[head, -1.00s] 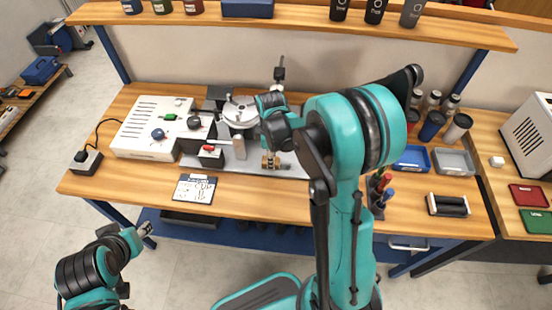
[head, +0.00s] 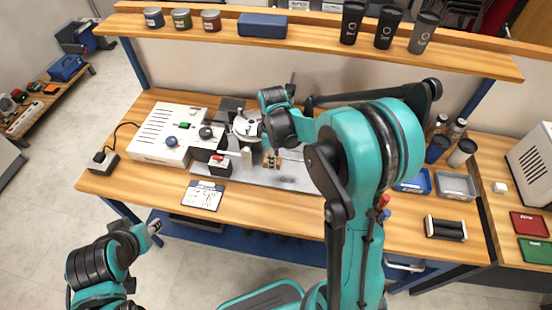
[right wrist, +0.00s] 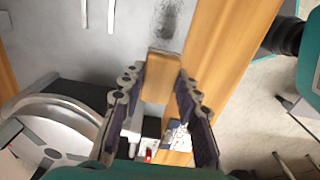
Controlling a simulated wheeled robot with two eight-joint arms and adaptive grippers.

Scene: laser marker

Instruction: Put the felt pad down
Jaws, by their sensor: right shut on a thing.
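My right gripper (head: 272,160) is over the grey metal plate (head: 290,178) at the middle of the bench. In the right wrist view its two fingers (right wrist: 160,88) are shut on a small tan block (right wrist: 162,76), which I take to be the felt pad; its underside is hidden. The block also shows as a brownish bit below the gripper in the head view (head: 268,161). I cannot tell whether it touches the plate. My left gripper (head: 153,228) is in front of the bench, away from the pad; its finger opening is too small to judge.
The round silver dial (right wrist: 45,130) stands close to the left of the gripper. A white control box (head: 168,130) and a printed card (head: 203,195) are to the left. A dark smudge (right wrist: 168,18) marks the plate. Blue (head: 415,181) and grey (head: 455,184) trays sit at the right.

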